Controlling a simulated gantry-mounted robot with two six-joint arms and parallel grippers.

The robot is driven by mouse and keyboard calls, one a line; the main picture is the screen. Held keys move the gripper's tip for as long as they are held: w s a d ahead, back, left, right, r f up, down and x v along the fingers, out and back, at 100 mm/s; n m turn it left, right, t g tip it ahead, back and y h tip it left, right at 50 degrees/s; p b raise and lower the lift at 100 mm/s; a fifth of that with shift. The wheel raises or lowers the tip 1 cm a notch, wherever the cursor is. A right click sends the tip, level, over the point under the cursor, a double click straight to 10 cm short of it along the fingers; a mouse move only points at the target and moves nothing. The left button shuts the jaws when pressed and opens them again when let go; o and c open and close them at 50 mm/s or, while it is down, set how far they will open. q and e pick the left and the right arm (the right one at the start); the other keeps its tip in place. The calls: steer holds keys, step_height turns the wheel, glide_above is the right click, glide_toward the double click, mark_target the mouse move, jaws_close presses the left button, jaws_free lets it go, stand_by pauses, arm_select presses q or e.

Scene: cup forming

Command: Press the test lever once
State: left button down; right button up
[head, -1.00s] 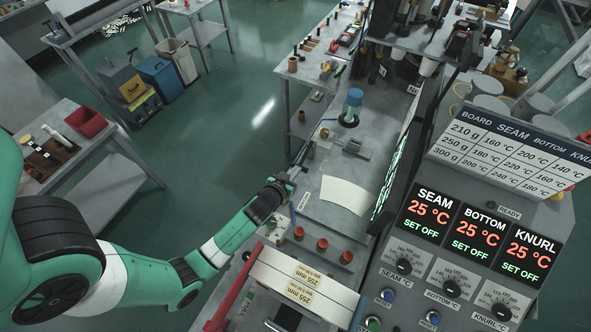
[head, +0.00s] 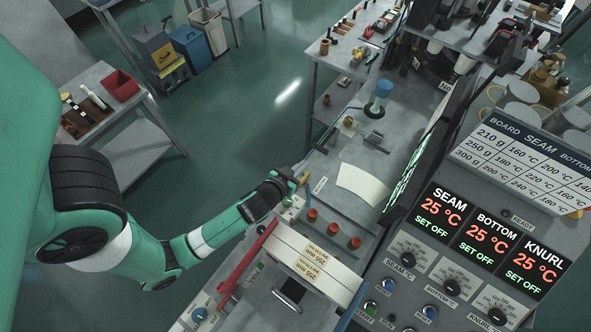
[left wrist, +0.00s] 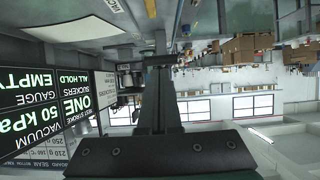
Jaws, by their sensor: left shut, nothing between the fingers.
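My left gripper (head: 299,178) comes in from the left in the head view. It is shut and empty, over the bench's left edge near a small green knob. In the left wrist view its dark fingers (left wrist: 160,75) are together, with nothing between them. A long red handle (head: 247,258) lies slanted along the near left edge of the machine, below and left of the gripper and apart from it. A small brass-coloured part with a grey bar (head: 372,138) stands farther up the bench. No label is readable that tells which one is the test lever. My right gripper is out of view.
A pale paper blank (head: 362,185) lies on the bench (head: 335,205). The control panel (head: 440,280) is at right. A blue-topped cylinder (head: 380,95) stands farther back.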

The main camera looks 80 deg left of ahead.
arm_select(q)
steer(key=shift+f+v, duration=0.1)
steer(key=shift+v, duration=0.7)
steer(key=shift+f+v, duration=0.15)
steer(key=shift+v, duration=0.65)
steer(key=shift+d+r, duration=0.1)
